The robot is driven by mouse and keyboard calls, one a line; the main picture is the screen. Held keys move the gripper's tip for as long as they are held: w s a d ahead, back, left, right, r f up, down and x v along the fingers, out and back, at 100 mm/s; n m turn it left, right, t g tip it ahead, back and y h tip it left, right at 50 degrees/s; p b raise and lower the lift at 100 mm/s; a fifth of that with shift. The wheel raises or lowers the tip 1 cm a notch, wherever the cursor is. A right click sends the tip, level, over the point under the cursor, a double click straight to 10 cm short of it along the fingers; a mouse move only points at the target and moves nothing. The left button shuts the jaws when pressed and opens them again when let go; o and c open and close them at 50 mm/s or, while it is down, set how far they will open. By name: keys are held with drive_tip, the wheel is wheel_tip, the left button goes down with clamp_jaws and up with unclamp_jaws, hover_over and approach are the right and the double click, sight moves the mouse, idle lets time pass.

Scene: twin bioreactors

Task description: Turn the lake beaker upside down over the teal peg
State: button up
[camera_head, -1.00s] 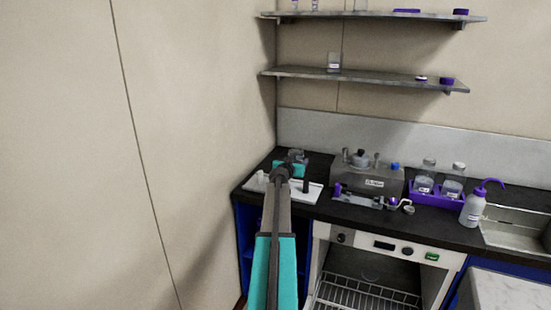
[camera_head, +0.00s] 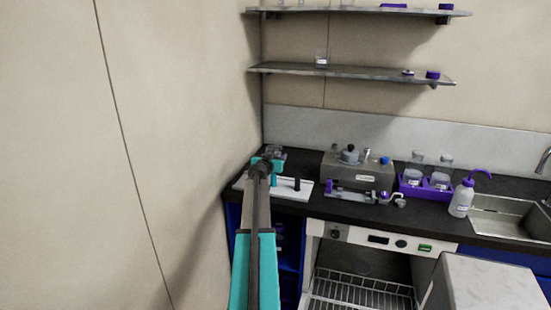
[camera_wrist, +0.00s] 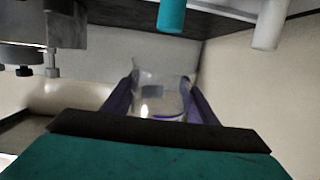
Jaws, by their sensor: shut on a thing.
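My gripper (camera_head: 265,160) is shut on a clear glass beaker (camera_wrist: 158,92), seen between its purple fingers (camera_wrist: 160,100) in the wrist view. The beaker carries a small blue-grey label. The wrist view is upside down, and the beaker's mouth appears to face down towards the counter. The teal peg (camera_head: 274,180) stands on a white board (camera_head: 286,193), just right of my gripper in the head view. In the wrist view the teal peg (camera_wrist: 172,15) hangs from the top, apart from the beaker. My gripper partly hides the beaker (camera_head: 274,152) in the head view.
A black peg (camera_head: 297,183) and a white peg (camera_wrist: 270,25) stand on the same board. A grey instrument (camera_head: 357,172) is right of it, then a purple rack (camera_head: 425,190) with bottles, a wash bottle (camera_head: 462,197) and a sink (camera_head: 505,215). The wall closes off the left.

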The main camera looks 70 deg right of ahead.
sight(275, 174)
drive_tip(key=shift+s+f, duration=0.1)
drive_tip(key=shift+f, duration=0.1)
drive_tip(key=shift+f+b, duration=0.5)
drive_tip(key=shift+f, duration=1.2)
drive_tip(key=shift+f+b, duration=2)
drive_tip(key=shift+b, duration=0.85)
drive_tip(key=shift+f+b, duration=0.35)
drive_tip(key=shift+b, duration=0.2)
drive_tip(key=o, duration=1.3)
drive_tip(key=shift+c, duration=0.2)
drive_tip(key=shift+a, duration=0.15)
drive_tip(key=shift+b+v, duration=1.05)
drive_tip(key=shift+v, duration=5.75)
